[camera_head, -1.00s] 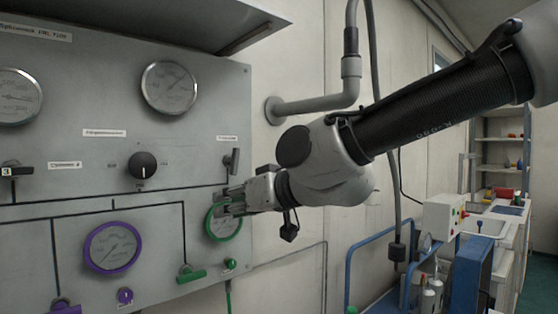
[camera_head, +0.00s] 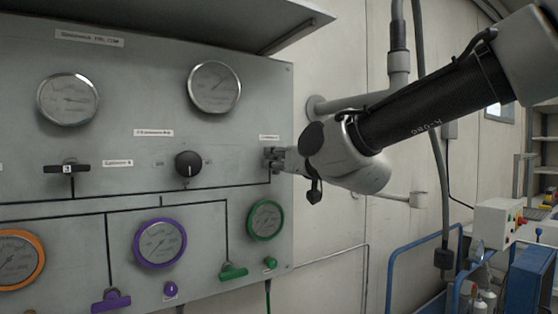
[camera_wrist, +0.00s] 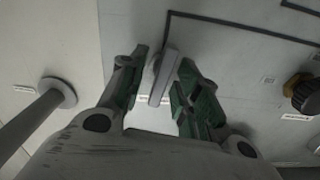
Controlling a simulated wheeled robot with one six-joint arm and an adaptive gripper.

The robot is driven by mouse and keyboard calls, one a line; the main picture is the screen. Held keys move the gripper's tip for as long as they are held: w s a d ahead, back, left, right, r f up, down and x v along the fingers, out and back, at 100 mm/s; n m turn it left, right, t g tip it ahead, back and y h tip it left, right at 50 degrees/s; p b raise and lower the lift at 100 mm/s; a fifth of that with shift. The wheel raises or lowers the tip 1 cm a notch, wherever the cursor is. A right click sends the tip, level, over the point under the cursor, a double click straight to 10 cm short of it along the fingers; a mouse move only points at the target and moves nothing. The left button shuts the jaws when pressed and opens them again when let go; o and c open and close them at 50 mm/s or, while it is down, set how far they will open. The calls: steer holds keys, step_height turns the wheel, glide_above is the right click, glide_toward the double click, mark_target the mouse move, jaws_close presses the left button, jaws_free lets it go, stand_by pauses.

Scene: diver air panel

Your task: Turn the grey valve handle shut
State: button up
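The grey valve handle (camera_wrist: 163,76) is a narrow upright lever at the right edge of the panel. In the wrist view it stands between the two green-padded fingers of my gripper (camera_wrist: 162,70). The fingers are spread, one on each side of the handle; I cannot tell whether either touches it. In the head view my gripper (camera_head: 274,157) is at the panel's right edge, just under a small label, and largely hides the handle.
The panel (camera_head: 120,190) carries gauges, a black knob (camera_head: 188,164), a black T-handle (camera_head: 67,169), a purple handle (camera_head: 111,301) and a green handle (camera_head: 233,272) below. A grey wall pipe (camera_head: 345,104) runs right of the panel, close to my arm.

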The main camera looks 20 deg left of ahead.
jaws_close()
steer(key=shift+m, duration=0.3)
steer(key=m, duration=0.3)
steer(key=shift+w+m, duration=0.1)
steer(key=shift+m, duration=0.3)
steer(key=m, duration=0.3)
steer(key=shift+f+m, duration=0.1)
steer(key=shift+m, duration=0.2)
steer(key=m, duration=0.4)
steer(key=shift+f, duration=0.1)
steer(key=shift+d+m, duration=0.1)
steer(key=shift+m, duration=2)
